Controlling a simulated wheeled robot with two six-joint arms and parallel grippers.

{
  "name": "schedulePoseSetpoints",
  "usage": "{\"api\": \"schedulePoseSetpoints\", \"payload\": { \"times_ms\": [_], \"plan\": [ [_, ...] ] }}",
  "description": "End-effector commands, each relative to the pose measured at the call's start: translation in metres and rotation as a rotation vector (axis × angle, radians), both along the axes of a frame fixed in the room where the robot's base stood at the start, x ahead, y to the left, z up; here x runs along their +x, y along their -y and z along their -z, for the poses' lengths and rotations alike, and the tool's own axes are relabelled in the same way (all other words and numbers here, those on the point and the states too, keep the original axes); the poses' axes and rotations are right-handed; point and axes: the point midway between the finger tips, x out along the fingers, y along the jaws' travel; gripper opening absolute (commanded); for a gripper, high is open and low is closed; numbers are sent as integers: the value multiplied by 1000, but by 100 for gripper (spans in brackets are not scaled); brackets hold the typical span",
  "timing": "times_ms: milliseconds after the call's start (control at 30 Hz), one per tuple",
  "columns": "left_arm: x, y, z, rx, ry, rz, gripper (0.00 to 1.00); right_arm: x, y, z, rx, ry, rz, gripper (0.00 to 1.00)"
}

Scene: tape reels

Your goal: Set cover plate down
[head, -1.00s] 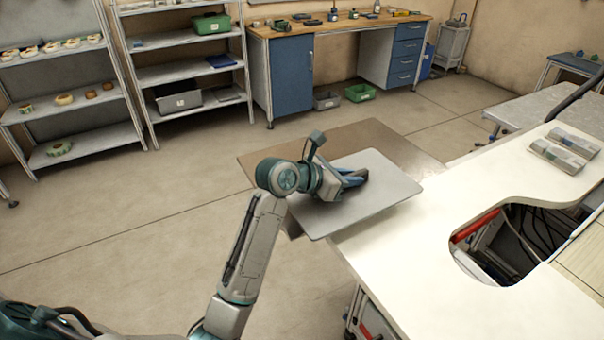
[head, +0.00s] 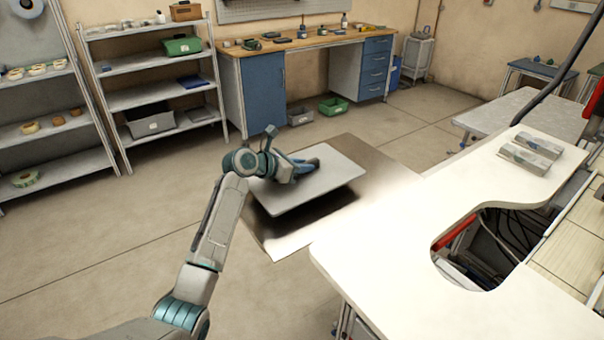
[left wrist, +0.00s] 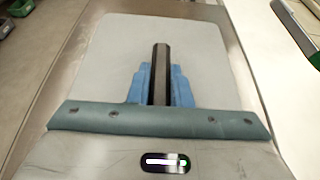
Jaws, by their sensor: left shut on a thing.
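The cover plate (head: 330,177) is a flat light-grey sheet with rounded corners. In the head view it is held out level, left of the white worktop, with a brown-grey metallic sheet on the floor showing beneath and behind it. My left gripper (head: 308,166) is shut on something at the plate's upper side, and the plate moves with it. The left wrist view shows the plate (left wrist: 112,60) spread under the blue fingers (left wrist: 163,85), around a dark bar at the middle. My right gripper is not in view.
The white worktop (head: 400,260) with a curved cutout (head: 490,250) full of cables stands at right. Two grey boxes (head: 530,155) lie on it. The brown-grey sheet (head: 375,180) lies low beside it. Shelves (head: 155,100) and a workbench (head: 310,60) stand behind. Open floor (head: 120,240) is at left.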

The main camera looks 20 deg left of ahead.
Motion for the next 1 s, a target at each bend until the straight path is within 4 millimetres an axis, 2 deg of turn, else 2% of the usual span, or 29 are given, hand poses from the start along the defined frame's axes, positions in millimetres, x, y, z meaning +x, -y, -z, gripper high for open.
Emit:
{"api": "schedulePoseSetpoints", "payload": {
  "times_ms": [133, 367, 700, 733, 833, 1000],
  "plan": [
    [2, -1, 5, -1, 0, 0, 0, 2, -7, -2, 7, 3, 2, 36],
    [2, -1, 32, -1, 0, 0, 0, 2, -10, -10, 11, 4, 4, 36],
    [2, -1, 36, -1, 2, -1, 0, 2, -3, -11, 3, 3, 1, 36],
    [2, -1, 38, -1, -1, 0, 20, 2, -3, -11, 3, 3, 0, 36],
    [2, -1, 38, 0, 0, 0, 40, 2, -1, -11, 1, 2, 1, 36],
    [2, -1, 38, 0, 0, 0, 40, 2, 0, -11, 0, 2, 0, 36]
  ]
}}
